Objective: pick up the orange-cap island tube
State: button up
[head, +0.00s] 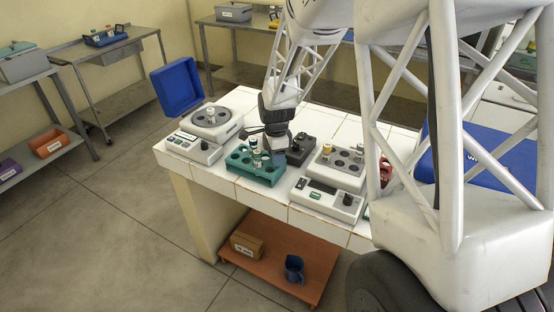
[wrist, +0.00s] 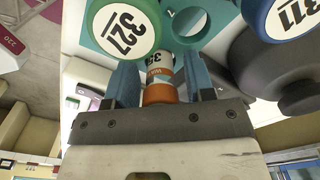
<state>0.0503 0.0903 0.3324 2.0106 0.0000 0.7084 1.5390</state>
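In the wrist view, a tube with an orange cap (wrist: 160,94) and a white label partly reading "35" stands between the two blue fingers of my gripper (wrist: 162,82). Narrow gaps show between the tube and the fingers, so my gripper looks open around it. In the head view, my gripper (head: 277,150) points down over the teal rack (head: 262,177) on the white tiled bench. I cannot make out the orange cap there; the gripper hides that part of the rack.
A green cap marked 327 (wrist: 124,29) is close to the left finger. A blue cap marked 311 (wrist: 290,15) is at the upper right. A round-plate device (head: 208,125) stands left of the rack, and a grey-white device (head: 335,170) stands to its right.

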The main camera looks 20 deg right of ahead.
jog(key=c, duration=0.7)
jog(key=shift+r, duration=0.15)
jog(key=shift+r, duration=4.9)
jog(key=w+a+r+n, duration=0.1)
jog(key=w+a+n, duration=0.1)
jog(key=w+a, duration=0.4)
jog(key=w+a+r+n, duration=0.2)
jog(key=w+a, duration=0.4)
jog(key=w, duration=1.1)
jog(key=w+a+r+n, duration=0.1)
jog(key=w+a+n, duration=0.1)
jog(key=w+a, duration=0.4)
jog(key=shift+w+r, duration=0.15)
jog(key=shift+w, duration=2.6)
